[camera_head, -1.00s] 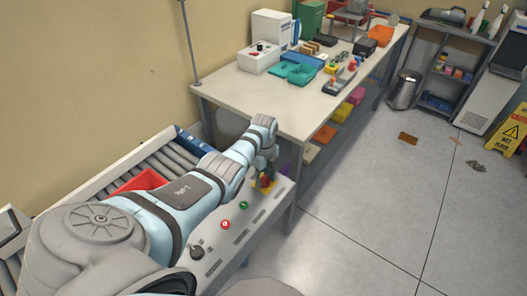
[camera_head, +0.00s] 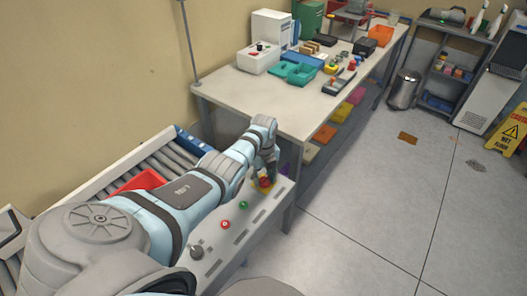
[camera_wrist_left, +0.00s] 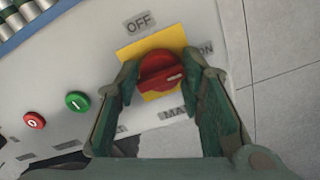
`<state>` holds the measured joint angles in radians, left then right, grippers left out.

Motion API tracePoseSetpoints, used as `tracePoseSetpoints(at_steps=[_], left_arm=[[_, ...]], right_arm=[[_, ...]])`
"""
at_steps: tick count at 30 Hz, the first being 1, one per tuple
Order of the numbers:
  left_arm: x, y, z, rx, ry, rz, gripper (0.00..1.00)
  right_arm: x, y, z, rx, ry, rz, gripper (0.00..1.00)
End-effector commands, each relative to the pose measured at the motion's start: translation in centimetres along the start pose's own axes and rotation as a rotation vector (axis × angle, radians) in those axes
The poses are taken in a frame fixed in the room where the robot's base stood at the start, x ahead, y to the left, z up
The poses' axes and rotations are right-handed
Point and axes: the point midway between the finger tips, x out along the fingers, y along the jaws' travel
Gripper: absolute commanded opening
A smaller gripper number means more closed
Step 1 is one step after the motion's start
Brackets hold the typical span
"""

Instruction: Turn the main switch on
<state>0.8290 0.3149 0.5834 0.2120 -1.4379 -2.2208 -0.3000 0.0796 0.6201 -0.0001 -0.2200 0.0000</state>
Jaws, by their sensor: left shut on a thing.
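The main switch is a red rotary knob (camera_wrist_left: 160,70) on a yellow plate (camera_wrist_left: 150,45), with an OFF label (camera_wrist_left: 139,22) and a partly hidden ON label (camera_wrist_left: 205,48) around it. A white mark shows at the right end of the knob's grip bar in the left wrist view. My left gripper (camera_wrist_left: 162,66) is shut on the knob, one finger on each side. In the head view the left gripper (camera_head: 265,170) is over the yellow plate at the far end of the panel, with the red knob (camera_head: 265,182) below it. My right gripper is not in view.
A green button (camera_wrist_left: 77,101) and a red button (camera_wrist_left: 34,120) sit on the same panel, beside a black knob (camera_head: 196,252). A roller conveyor with a red tray (camera_head: 142,181) lies to the left. A worktable (camera_head: 240,95) stands behind; open floor is on the right.

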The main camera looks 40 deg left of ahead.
Motion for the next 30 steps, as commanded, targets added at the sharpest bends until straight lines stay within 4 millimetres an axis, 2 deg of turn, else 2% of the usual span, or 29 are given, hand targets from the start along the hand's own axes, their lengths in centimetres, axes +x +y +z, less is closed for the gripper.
tracePoseSetpoints(at_steps=[1,4,5,13,17,20,27,30], left_arm=[[0.3,0.1,-0.4,0.003,0.010,0.004,0.37],[0.2,0.1,-0.4,0.002,0.009,0.004,0.53],[0.2,0.1,-0.3,0.002,0.008,0.004,0.54],[0.1,0.1,-0.1,-0.001,0.004,0.002,0.54],[-0.9,0.0,0.0,-0.001,0.002,0.001,0.54],[-2.8,0.0,-0.1,0.002,0.000,-0.001,0.54],[-9.5,-0.1,-0.1,0.001,0.001,0.000,0.54],[-11.2,-0.1,-0.2,0.002,0.003,0.002,0.54]], right_arm=[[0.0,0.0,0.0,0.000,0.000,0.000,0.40],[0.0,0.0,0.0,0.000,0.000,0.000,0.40],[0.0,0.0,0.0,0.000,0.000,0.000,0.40],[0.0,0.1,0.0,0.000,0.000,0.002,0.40],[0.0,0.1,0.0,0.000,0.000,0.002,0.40],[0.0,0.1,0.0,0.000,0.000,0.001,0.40],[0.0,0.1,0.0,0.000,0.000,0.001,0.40],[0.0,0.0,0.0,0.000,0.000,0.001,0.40]])
